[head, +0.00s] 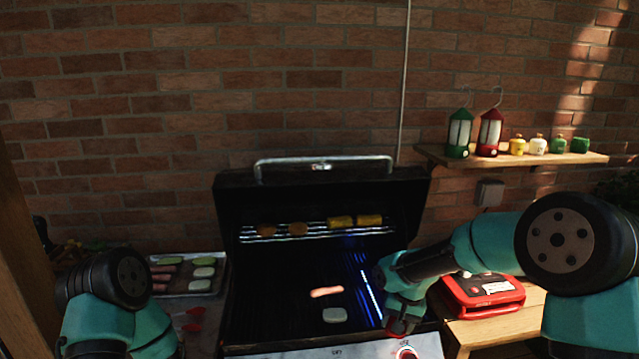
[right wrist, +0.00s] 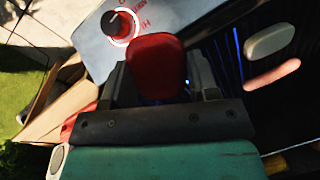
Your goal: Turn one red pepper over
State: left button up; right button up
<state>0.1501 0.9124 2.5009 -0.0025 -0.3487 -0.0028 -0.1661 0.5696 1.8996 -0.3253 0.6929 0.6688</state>
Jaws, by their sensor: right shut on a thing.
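My right gripper (head: 398,324) is over the front right part of the grill. In the right wrist view it (right wrist: 157,85) is shut on a smooth red piece, which I take as a red pepper (right wrist: 157,62). The pepper stands out between the fingers, over the grill's front edge. In the head view the gripper mostly hides it. Two small red pieces (head: 195,313), too small to tell for sure, lie left of the grill. Only links of my left arm show, at the lower left; its gripper is out of view.
The open grill (head: 265,310) holds a pink sausage (head: 326,292) and a pale slice (head: 335,315). Corn (head: 341,222) and brown patties (head: 298,229) sit on its upper rack. A food tray (head: 222,283) stands left, a red case (head: 485,294) right. A red knob (right wrist: 121,24) is on the front panel.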

jog(key=shift+d, duration=0.6)
jog(key=shift+a, duration=0.1)
jog(key=s+a+f+n, duration=0.1)
jog(key=a+n, duration=0.1)
jog(key=a, duration=0.3)
jog(key=a+f+n, duration=0.1)
jog(key=a+n, duration=0.2)
jog(key=a, duration=0.2)
jog(key=s+a+f+n+g, duration=0.1)
jog(key=a+f+n, duration=0.1)
jog(key=a, duration=0.3)
jog(key=shift+s+a+n, duration=0.2)
jog(key=shift+s+n, duration=0.1)
jog(key=shift+s, duration=0.05)
